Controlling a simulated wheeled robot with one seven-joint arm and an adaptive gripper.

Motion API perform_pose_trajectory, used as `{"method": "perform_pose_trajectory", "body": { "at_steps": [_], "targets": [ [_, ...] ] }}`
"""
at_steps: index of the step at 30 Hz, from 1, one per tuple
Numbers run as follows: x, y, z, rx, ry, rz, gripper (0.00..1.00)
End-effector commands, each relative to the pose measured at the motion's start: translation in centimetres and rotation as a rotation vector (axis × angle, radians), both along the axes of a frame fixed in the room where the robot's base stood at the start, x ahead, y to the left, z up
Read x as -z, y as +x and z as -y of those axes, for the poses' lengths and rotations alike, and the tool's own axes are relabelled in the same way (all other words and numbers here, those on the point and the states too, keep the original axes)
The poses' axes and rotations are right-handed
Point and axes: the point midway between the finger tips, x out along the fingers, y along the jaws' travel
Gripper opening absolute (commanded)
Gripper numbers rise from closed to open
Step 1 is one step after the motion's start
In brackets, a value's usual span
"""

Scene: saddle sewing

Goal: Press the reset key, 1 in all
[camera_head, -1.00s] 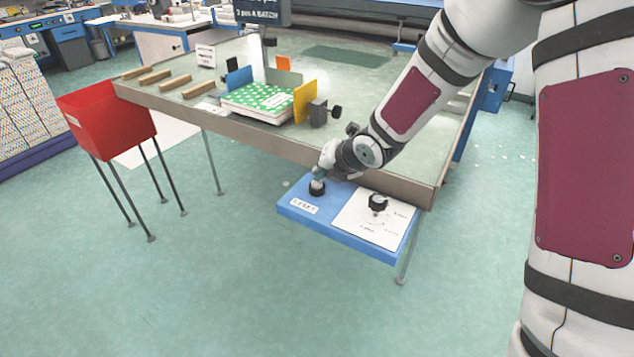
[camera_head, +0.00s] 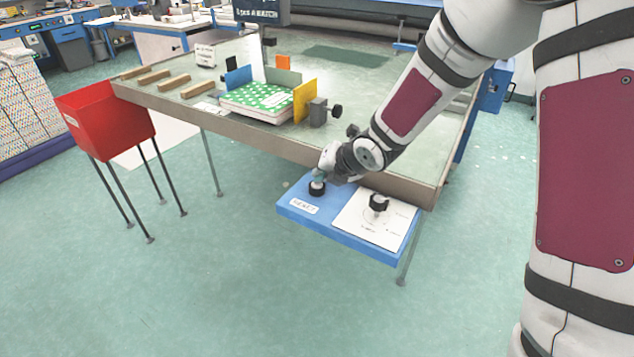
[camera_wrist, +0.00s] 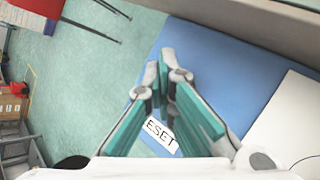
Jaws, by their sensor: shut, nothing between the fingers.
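The reset key is a round black button (camera_head: 317,188) on a blue panel (camera_head: 341,233) at the table's front edge, beside a white label (camera_head: 304,206). My gripper (camera_head: 319,177) is shut and empty, pointing down at the key from directly above. In the head view its tips appear at or just over the key; I cannot tell whether they touch. In the wrist view the gripper (camera_wrist: 167,75) hides the key, and part of the label (camera_wrist: 160,134) reading "ESET" shows between the green fingers.
A black knob (camera_head: 378,202) stands on a white plate (camera_head: 372,225) right of the key. The table edge (camera_head: 270,150) runs just behind the panel. A green dotted stack (camera_head: 258,100) lies between colored plates. A red bin (camera_head: 105,120) stands left.

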Motion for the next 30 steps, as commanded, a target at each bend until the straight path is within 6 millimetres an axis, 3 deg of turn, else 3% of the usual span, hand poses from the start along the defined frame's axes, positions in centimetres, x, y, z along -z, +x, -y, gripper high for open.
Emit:
{"method": "perform_pose_trajectory", "body": {
  "at_steps": [14, 30],
  "targets": [
    [0.1, -0.1, 0.0, -0.001, -0.001, -0.002, 0.00],
    [-1.8, -0.1, 0.0, -0.001, 0.000, -0.001, 0.00]
  ]
}}
